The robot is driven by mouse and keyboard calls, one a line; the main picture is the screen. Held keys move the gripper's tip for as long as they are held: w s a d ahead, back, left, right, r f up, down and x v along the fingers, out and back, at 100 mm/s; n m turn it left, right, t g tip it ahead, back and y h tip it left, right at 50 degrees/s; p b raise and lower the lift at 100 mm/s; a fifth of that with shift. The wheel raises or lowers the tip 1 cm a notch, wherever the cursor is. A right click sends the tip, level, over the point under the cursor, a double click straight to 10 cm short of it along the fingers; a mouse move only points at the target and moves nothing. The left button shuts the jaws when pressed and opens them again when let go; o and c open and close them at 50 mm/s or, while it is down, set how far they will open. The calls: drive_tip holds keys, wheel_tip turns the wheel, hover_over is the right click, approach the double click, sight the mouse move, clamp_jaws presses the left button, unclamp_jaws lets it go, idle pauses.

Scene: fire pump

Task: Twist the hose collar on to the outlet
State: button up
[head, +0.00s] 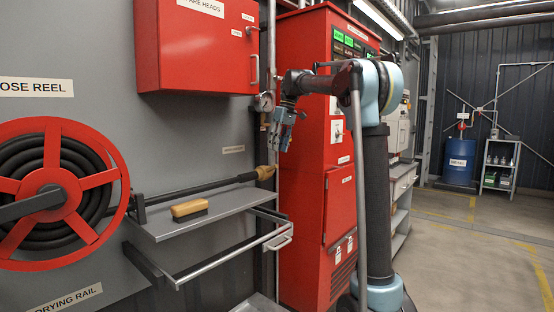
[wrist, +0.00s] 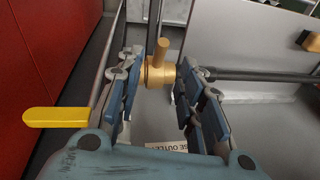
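The brass hose collar (head: 266,172) is at the end of the black hose (head: 200,187), by the grey upright pipe. In the wrist view the collar (wrist: 157,75) has a stubby brass lug and lies between and beyond my fingertips. My gripper (head: 284,140) is above the collar in the head view, with a gap between them. In the wrist view my gripper (wrist: 160,64) has its fingers spread and nothing held. An outlet label (wrist: 168,147) shows partly below the collar. The outlet's mouth, and whether the collar meets it, cannot be made out.
A yellow lever handle (wrist: 57,117) sticks out left of my fingers. A pressure gauge (head: 264,102) is close beside my gripper. The red pump cabinet (head: 305,190) stands right of the pipe. A shelf (head: 205,214) with a brush (head: 189,209) is below the hose.

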drive_tip(key=shift+v, duration=1.65)
